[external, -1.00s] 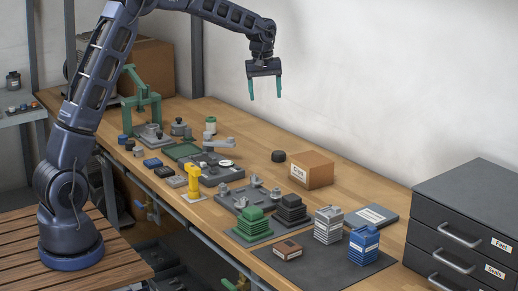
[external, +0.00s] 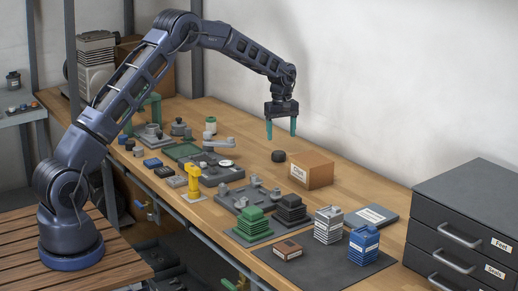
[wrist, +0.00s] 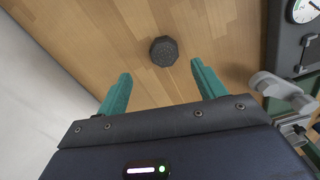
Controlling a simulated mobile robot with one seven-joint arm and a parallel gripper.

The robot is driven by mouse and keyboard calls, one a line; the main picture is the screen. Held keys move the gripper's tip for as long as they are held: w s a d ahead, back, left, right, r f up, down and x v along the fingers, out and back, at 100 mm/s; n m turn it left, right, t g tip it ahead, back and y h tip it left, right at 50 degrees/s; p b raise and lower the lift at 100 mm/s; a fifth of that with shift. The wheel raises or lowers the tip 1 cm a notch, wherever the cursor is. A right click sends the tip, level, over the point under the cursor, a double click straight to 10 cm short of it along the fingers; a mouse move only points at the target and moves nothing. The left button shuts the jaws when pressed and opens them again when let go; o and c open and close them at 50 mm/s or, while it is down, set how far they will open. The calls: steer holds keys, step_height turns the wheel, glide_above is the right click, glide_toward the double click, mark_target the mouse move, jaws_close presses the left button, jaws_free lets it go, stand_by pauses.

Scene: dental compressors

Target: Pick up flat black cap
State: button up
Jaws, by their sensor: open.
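The flat black cap (external: 278,156) lies on the wooden bench, just left of a cardboard box. In the wrist view the cap (wrist: 164,51) is a dark, many-sided disc on bare wood, ahead of and between my fingertips. My gripper (external: 281,128) is above the bench over the cap, its two teal fingers pointing down. In the wrist view my gripper (wrist: 159,80) is open, with nothing between the fingers. The fingers are apart from the cap.
The cardboard box (external: 312,170) stands close right of the cap. A grey fixture (external: 222,174) with a dial is to the left. Stacked black parts (external: 291,211) and a grey drawer cabinet (external: 468,225) are nearer the front. The wood around the cap is clear.

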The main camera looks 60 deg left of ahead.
mark_target(279, 152)
steer(key=f, duration=0.8)
steer(key=shift+s+a, duration=0.25)
steer(key=shift+s, duration=0.05)
steer(key=c, duration=1.1)
